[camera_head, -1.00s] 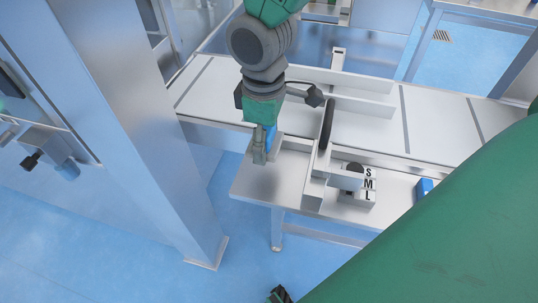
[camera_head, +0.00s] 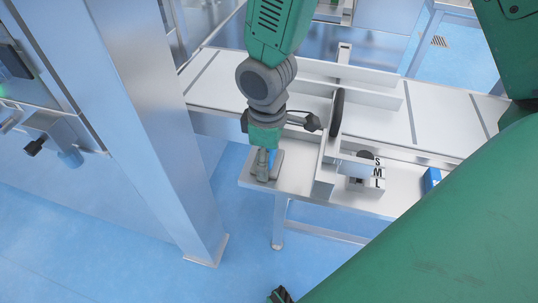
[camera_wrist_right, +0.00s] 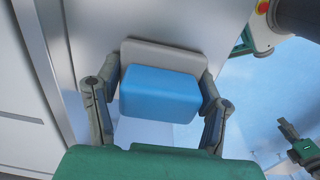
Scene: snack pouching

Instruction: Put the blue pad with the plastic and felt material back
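The blue pad (camera_wrist_right: 160,93), a blue block with a grey felt-like backing (camera_wrist_right: 165,54), is between the two fingers of my right gripper (camera_wrist_right: 160,75) in the right wrist view. The fingertips appear to press on its two side edges. In the head view my right gripper (camera_head: 265,167) points down at the left end of the metal side table (camera_head: 296,172), low at its surface. A bit of blue shows between the fingers; whether the pad touches the table is hard to tell. My left gripper (camera_wrist_right: 292,132) shows small at the right of the wrist view, away from the table.
A conveyor (camera_head: 440,115) with metal guide rails runs behind the side table. A block marked S, M, L (camera_head: 368,183) and a blue item (camera_head: 431,180) lie to the right. A thick metal post (camera_head: 150,130) stands on the left. Blue floor is free in front.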

